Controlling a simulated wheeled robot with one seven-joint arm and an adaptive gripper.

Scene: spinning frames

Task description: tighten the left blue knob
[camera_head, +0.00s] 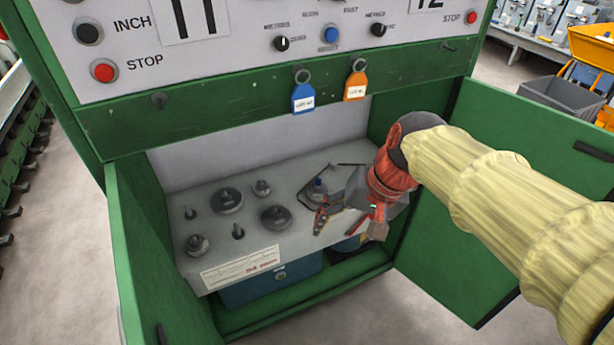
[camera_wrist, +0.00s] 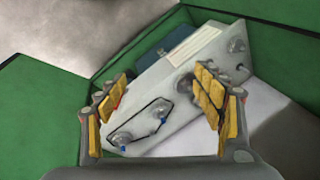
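A grey panel (camera_head: 246,243) with metal fittings lies inside the open green cabinet. In the wrist view, two small blue knobs sit at the ends of a dark-outlined plate on this panel: one nearer the middle (camera_wrist: 163,120), one lower left (camera_wrist: 122,149). In the head view, one blue spot (camera_head: 318,184) shows beside my gripper; the other knob seems hidden behind the gripper. My gripper (camera_head: 348,214) hangs over the right part of the panel. Its yellow-padded fingers are spread wide in the wrist view (camera_wrist: 162,98), with nothing held between them. Both knobs appear apart from the fingers.
Several round metal fittings (camera_head: 229,200) stand on the panel's left half. The green cabinet doors stand open at left (camera_head: 150,250) and right (camera_head: 520,150). A blue tag (camera_head: 303,98) and an orange tag (camera_head: 355,87) hang above the opening. A blue box (camera_head: 265,288) sits under the panel.

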